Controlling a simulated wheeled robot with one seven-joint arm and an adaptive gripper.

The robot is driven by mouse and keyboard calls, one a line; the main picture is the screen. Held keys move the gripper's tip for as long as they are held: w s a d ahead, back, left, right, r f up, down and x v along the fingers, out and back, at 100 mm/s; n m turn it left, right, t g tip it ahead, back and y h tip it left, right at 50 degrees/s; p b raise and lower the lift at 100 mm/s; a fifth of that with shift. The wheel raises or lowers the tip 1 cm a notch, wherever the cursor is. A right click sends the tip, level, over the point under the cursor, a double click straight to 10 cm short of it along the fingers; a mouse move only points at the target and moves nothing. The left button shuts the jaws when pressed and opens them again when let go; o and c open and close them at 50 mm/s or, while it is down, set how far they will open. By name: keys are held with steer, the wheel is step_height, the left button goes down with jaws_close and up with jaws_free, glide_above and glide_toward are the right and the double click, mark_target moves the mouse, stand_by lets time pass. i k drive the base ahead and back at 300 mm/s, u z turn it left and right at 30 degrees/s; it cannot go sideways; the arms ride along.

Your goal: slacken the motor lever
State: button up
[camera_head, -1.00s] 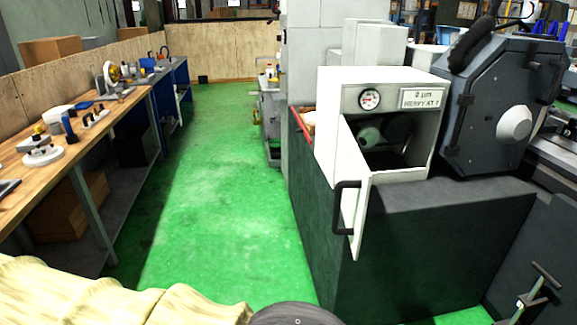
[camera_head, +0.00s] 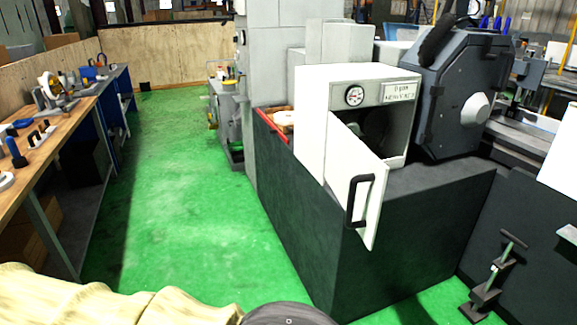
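A white box-shaped housing (camera_head: 311,120) with a round gauge (camera_head: 355,96) stands on the dark machine base (camera_head: 300,215). Its white door (camera_head: 343,165) hangs partly open, with a black handle (camera_head: 357,200) on its outer face. Rounded grey parts (camera_head: 377,125) show dimly in the dark inside, partly behind the door. A T-shaped handle (camera_head: 513,239) on a dark bracket stands low at the right by the base. I cannot tell which part is the motor lever. My gripper is not in view; parts of my own body show along the bottom edge.
A wooden workbench (camera_head: 58,110) with tools runs along the left. Green floor (camera_head: 180,190) is clear between bench and machine. A dark grinder unit (camera_head: 440,105) stands right of the housing. A grey cart (camera_head: 228,120) stands further back.

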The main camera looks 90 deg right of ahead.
mark_target(386, 131)
steer(key=z, duration=3.15)
steer(key=i, duration=1.65)
steer(key=u, duration=0.05)
steer(key=k, duration=0.5)
steer(key=z, duration=2.1)
steer(key=i, duration=1.5)
